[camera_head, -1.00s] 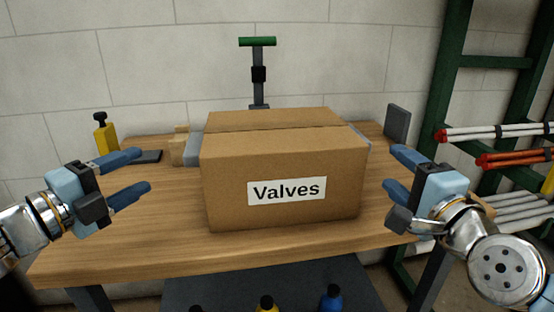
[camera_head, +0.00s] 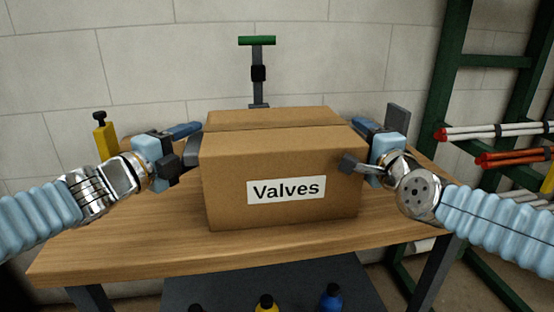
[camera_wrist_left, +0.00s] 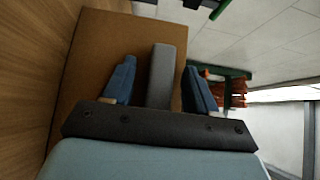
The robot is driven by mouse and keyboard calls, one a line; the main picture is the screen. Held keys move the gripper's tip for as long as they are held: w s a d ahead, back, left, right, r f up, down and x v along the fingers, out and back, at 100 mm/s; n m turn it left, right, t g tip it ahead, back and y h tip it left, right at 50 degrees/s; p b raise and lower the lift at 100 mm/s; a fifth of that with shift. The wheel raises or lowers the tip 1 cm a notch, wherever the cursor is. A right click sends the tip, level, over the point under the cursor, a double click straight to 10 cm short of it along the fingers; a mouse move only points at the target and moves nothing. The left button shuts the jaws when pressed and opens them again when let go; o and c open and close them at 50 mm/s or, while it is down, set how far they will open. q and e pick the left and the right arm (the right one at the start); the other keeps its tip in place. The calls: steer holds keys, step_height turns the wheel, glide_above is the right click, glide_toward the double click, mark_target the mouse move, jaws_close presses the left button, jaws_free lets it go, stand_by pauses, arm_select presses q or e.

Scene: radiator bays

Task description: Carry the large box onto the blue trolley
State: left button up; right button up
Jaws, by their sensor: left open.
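The large brown box (camera_head: 280,175) labelled "Valves" stands on the wooden workbench. A grey handle (camera_head: 193,152) sticks out from its left side. My left gripper (camera_head: 192,141) is at that side and open. In the left wrist view the grey handle (camera_wrist_left: 161,75) lies between its two blue fingers, with a gap on each side, against the box side (camera_wrist_left: 85,65). My right gripper (camera_head: 362,141) is at the box's right side. Its fingers are partly hidden by the box and its own body, so I cannot tell its opening. No blue trolley shows.
The workbench (camera_head: 110,238) has free room in front of the box. A yellow tool (camera_head: 105,135) and a green-topped stand (camera_head: 258,72) are at the back. A green rack (camera_head: 440,100) with pipes stands at the right. Bottles (camera_head: 331,297) are on a shelf below.

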arm_select(q)
jaws_close()
arm_select(e)
jaws_close()
stand_by(1.1)
steer(key=shift+r, duration=0.1)
